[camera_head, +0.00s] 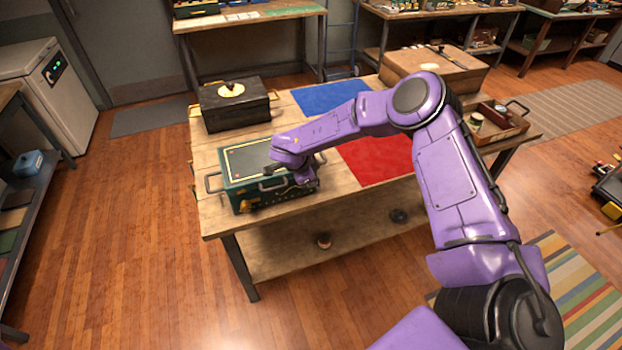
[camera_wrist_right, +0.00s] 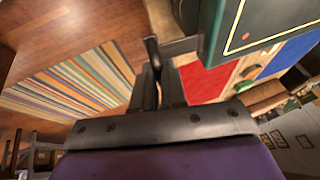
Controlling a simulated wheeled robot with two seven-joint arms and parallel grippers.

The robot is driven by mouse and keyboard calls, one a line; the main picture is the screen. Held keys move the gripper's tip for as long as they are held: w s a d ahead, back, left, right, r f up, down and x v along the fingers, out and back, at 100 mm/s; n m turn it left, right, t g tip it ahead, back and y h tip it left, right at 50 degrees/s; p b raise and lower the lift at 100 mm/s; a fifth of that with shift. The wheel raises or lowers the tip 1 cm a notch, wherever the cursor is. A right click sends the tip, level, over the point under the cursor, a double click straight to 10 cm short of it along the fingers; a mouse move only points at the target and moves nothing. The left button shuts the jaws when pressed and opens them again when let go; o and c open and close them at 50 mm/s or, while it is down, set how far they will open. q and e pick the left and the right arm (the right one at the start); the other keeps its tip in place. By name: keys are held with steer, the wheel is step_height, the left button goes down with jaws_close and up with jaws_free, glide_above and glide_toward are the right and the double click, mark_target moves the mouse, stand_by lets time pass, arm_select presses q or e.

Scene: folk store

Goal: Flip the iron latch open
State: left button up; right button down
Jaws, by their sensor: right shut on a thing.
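A green box (camera_head: 252,160) with side handles sits on the near left part of the wooden workbench (camera_head: 215,218). Its dark lid is down. My purple right arm reaches in from the right, and my right gripper (camera_head: 285,172) is low against the front of the box. In the right wrist view, the box (camera_wrist_right: 245,30) is at the upper right and the gripper fingers (camera_wrist_right: 160,88) are around a grey metal bar, the iron latch (camera_wrist_right: 180,46), that juts from it. The gripper is shut on it; the fingers partly hide it. My left gripper is not in view.
A black chest (camera_head: 235,108) stands behind the box. A blue mat (camera_head: 325,97) and a red mat (camera_head: 375,160) lie to the right. A wooden case (camera_head: 435,65) and a tray (camera_head: 505,130) are at the bench's right end. A lower shelf (camera_head: 285,255) runs underneath.

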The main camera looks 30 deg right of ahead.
steer(key=shift+w, duration=0.1)
stand_by(0.3)
steer(key=c, duration=1.2)
jaws_free()
steer(key=b+v, duration=0.3)
steer(key=v, duration=0.7)
steer(key=shift+r, duration=0.25)
steer(key=shift+a, duration=0.1)
